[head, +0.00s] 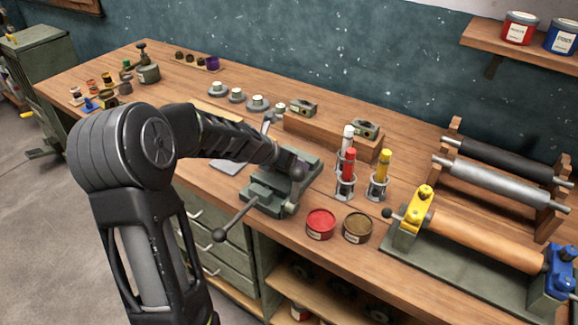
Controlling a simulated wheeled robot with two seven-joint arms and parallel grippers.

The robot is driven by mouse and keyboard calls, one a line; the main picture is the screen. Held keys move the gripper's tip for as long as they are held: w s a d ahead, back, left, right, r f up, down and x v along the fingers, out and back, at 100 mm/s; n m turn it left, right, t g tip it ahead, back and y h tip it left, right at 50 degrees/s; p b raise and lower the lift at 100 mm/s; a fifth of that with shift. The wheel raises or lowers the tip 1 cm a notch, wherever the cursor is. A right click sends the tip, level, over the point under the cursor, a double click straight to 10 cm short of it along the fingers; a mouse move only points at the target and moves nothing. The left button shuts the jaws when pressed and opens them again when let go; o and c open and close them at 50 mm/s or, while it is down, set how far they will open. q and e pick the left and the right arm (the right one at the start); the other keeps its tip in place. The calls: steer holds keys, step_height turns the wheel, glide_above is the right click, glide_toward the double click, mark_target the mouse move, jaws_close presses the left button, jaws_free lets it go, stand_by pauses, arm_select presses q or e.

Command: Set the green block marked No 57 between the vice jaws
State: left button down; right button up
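The grey-green vice (268,199) stands at the front edge of the bench, its handle pointing toward me. My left arm reaches in from the lower left, and its dark end, with my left gripper (294,168), is over the back of the vice. The fingers and the space between the jaws are mostly hidden, so I cannot tell what is held. No No 57 mark is readable. My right gripper is out of view.
Right of the vice stand capped tubes in holders (346,178), a red tin (320,224) and a brown tin (357,228). A roller stand (470,240) fills the right end. Several round grey pieces (237,95) lie behind the arm.

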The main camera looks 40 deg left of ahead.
arm_select(q)
steer(key=shift+f, duration=0.1)
steer(key=shift+f, duration=0.15)
steer(key=shift+c, duration=0.7)
jaws_free()
steer(key=shift+s+r, duration=0.3)
steer(key=shift+r, duration=0.2)
steer(key=p+v, duration=0.3)
steer(key=v, duration=0.8)
steer(key=shift+f, duration=0.1)
